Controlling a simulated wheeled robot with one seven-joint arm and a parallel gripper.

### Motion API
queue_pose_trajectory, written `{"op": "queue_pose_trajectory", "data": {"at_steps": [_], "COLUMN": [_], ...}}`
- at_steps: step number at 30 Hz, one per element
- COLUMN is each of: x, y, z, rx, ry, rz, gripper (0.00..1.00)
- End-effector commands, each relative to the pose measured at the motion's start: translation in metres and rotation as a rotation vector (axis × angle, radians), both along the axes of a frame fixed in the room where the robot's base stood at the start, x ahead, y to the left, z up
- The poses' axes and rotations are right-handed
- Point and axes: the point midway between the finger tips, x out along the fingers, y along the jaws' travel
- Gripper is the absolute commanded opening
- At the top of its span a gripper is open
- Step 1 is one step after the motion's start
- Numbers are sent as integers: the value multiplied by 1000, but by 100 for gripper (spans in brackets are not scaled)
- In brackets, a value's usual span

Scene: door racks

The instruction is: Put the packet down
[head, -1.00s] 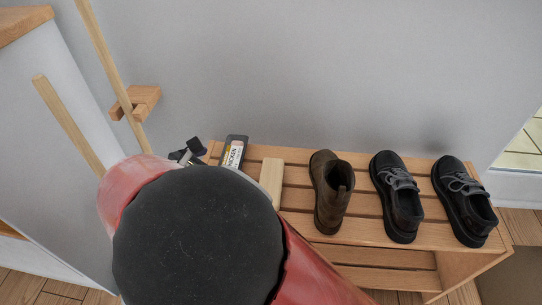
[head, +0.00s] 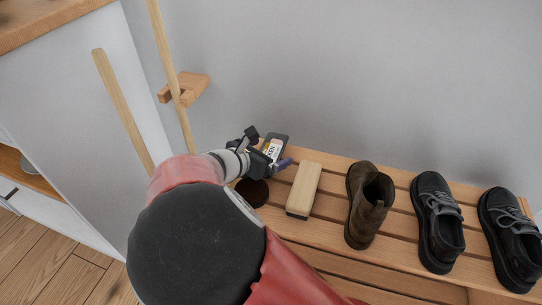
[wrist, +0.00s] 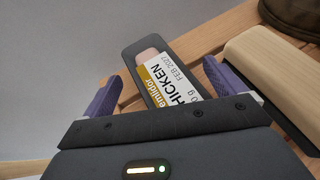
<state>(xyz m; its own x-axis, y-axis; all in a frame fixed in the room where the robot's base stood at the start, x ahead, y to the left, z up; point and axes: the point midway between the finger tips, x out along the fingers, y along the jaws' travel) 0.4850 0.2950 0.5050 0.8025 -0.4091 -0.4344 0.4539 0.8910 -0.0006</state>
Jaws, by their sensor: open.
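The packet (head: 272,149) is dark grey with a white and yellow label reading "CHICKEN". It lies at the left end of the slatted wooden rack (head: 405,268), near the wall. In the wrist view the packet (wrist: 187,92) lies between my two purple fingers, with a gap on each side. My gripper (head: 267,149) is open around the packet, and it also shows in the wrist view (wrist: 162,88). The packet's near end is hidden behind the gripper body.
A wooden brush-like block (head: 304,188) lies just right of the packet. A dark round thing (head: 252,192) is beside my wrist. A brown boot (head: 368,205) and two black shoes (head: 437,220) stand further right. Wooden poles (head: 122,110) lean at the left.

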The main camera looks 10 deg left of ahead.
Motion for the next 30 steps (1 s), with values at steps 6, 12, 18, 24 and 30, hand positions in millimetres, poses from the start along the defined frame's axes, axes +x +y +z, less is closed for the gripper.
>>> {"op": "queue_pose_trajectory", "data": {"at_steps": [6, 12, 18, 24, 30], "x": [0, -1, -1, -1, -1], "y": [0, 0, 1, 0, 1], "z": [0, 0, -1, -1, 6], "rx": [0, 1, 1, 1, 3], "ry": [0, 1, 2, 2, 2], "rz": [0, 1, 1, 0, 0], "gripper": [78, 52, 26, 21, 21]}}
